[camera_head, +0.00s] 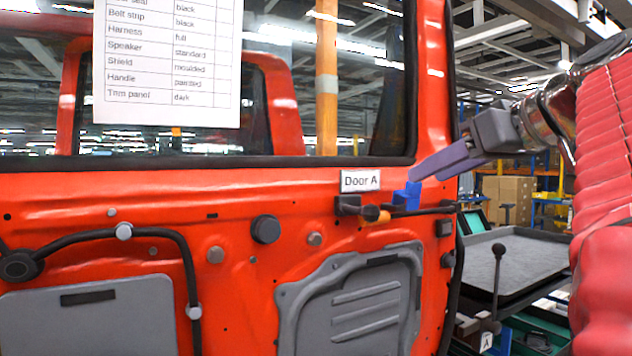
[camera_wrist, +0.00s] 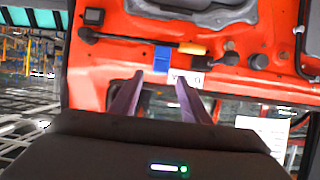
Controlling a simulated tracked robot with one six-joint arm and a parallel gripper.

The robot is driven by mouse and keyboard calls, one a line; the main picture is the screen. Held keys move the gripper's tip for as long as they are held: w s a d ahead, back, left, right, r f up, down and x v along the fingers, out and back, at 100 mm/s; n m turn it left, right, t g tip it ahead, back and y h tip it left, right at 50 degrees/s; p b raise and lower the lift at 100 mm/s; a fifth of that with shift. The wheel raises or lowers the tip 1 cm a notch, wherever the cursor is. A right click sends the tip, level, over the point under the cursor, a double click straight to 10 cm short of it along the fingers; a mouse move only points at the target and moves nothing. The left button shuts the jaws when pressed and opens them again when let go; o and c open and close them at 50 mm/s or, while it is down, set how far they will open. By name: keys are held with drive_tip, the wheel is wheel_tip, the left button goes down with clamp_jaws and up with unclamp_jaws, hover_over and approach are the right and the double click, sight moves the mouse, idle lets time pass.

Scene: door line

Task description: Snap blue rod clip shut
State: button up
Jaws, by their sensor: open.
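The blue rod clip (camera_head: 405,198) sits on the red door at the dark rod (camera_head: 434,211), right of the Door A label. A blue part of it stands up above the rod, like a raised flap. In the wrist view the clip (camera_wrist: 161,59) is just beyond the fingertips, roughly midway between them. My gripper (camera_head: 420,174) has purple fingers and comes in from the upper right, close above the clip. In the wrist view its fingers (camera_wrist: 160,79) are apart with nothing between them. Contact with the clip cannot be told.
An orange-ended piece (camera_head: 376,214) and a black block (camera_head: 347,205) are left of the clip. The Door A label (camera_head: 360,181) is just above. The window frame edge runs above that. A grey tray (camera_head: 515,262) and a black lever (camera_head: 497,285) stand at the lower right.

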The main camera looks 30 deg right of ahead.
sight(407, 193)
drive_tip(key=shift+x, duration=2.9)
drive_tip(key=shift+c, duration=0.2)
